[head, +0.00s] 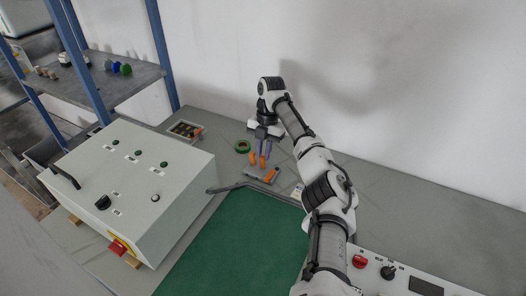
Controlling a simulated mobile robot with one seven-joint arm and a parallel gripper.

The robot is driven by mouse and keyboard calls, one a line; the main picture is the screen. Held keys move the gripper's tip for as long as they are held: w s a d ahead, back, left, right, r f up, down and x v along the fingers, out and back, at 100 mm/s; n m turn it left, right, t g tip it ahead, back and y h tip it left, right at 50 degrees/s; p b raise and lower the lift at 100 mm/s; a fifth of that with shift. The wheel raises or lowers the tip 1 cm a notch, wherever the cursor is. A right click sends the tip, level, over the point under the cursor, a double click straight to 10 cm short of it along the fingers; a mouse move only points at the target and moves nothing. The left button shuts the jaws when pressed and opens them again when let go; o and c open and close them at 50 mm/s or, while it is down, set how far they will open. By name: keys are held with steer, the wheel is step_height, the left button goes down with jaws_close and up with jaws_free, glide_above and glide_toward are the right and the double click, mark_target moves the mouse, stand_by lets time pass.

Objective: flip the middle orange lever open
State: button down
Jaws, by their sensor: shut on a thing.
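A small grey clamp block (254,175) with upright orange levers sits on the grey table behind the green mat. One orange lever (252,158) stands at the left and another (269,176) lies lower at the right. The middle orange lever (262,162) stands between them, right under my fingertips. My gripper (264,153) reaches down from above with its fingers shut on the middle orange lever. The fingers partly cover the lever's upper end, and the exact grip is too small to see clearly.
A white control box (130,185) with knobs stands at the left. A small tray (186,130) is behind it. The green mat (235,245) is clear. A white wall rises behind.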

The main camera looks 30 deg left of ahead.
stand_by(0.3)
steer(key=c, duration=1.6)
jaws_free()
steer(key=shift+c, duration=0.2)
steer(key=b+v, duration=0.1)
steer(key=v, duration=1.3)
steer(key=shift+f, duration=0.15)
